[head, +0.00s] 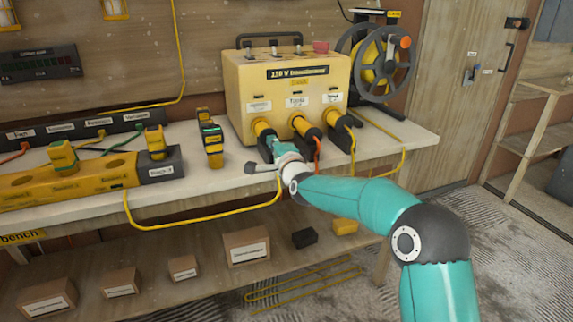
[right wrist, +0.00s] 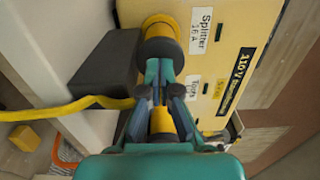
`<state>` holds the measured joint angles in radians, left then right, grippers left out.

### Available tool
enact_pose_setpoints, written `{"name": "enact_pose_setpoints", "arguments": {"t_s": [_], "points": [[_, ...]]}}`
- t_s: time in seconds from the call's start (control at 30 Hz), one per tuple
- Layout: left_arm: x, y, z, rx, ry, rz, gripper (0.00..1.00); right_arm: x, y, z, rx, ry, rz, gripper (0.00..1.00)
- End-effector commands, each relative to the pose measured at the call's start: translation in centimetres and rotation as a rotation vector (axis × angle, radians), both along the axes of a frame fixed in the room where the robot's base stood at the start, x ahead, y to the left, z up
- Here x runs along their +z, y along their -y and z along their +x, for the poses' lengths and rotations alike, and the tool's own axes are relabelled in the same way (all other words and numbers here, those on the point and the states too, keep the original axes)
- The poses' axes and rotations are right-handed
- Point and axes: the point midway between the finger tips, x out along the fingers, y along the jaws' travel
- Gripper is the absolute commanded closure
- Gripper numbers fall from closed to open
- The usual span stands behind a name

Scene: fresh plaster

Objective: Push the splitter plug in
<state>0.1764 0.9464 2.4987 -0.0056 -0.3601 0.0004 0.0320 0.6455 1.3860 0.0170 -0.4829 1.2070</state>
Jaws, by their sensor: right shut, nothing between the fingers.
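The splitter plug, yellow with a dark collar (right wrist: 162,45), is at the socket beside the "Splitter 16 A" label, on the yellow 110 V box (head: 240,90). In the head view the plug (head: 263,128) is at the left of the box's front row. How deep it sits I cannot tell. My right gripper (head: 279,147) is shut and empty, close to the plug. In the right wrist view its fingertips (right wrist: 155,68) are close to the dark collar; contact is unclear. A dark block (right wrist: 105,72) with a yellow cable lies beside the plug. My left gripper is not in view.
Two more plugs, an orange one (head: 306,127) and a yellow one (head: 335,119), stand in the row to the right. A cable reel (head: 382,65) is behind. A yellow splitter block (head: 95,182) lies on the bench at left. A yellow cable (head: 200,222) hangs along the front edge.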

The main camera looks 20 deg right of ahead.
Motion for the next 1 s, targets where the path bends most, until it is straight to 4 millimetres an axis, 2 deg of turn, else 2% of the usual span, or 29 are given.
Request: {"name": "enact_pose_setpoints", "arguments": {"t_s": [0.2,0.27,0.5,0.63,0.8,1.0], "points": [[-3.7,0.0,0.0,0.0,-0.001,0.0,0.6,-1.0,-1.5,-2.3,0.021,-0.005,-0.001,1.0],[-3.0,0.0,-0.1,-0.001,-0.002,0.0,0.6,-0.4,-1.4,-3.4,0.021,-0.007,-0.001,1.0],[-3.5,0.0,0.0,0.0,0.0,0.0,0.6,-0.4,-1.7,-8.1,0.023,-0.009,-0.002,1.0],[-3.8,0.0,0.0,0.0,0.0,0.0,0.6,-0.5,-1.7,-10.2,0.022,-0.01,-0.002,1.0],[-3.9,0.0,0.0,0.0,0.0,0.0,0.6,-0.5,-1.8,-11.6,0.022,-0.01,-0.002,1.0],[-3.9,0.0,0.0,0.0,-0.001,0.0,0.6,-1.0,-1.4,-11.9,0.016,-0.018,-0.001,1.0]]}}
